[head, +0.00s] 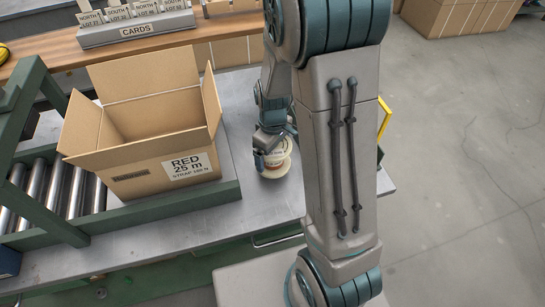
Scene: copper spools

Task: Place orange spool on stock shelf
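A pale cream spool (274,168) with a small reddish mark stands on the grey metal table, right of the cardboard box. I cannot make out orange wire on it. My gripper (268,150) points down at the spool's upper part, and its fingers overlap the spool in the head view. My own arm hides part of the area to the right. Whether the fingers are closed on the spool or only around it cannot be told. No shelf marked as stock shelf can be made out.
An open cardboard box (150,125) labelled "RED 25 m" stands left on a green-edged roller conveyor (60,185). Behind is a wooden bench (50,50) with a grey "CARDS" rack (138,29). The table front (150,240) is clear. Cartons (458,17) stand far right on open floor.

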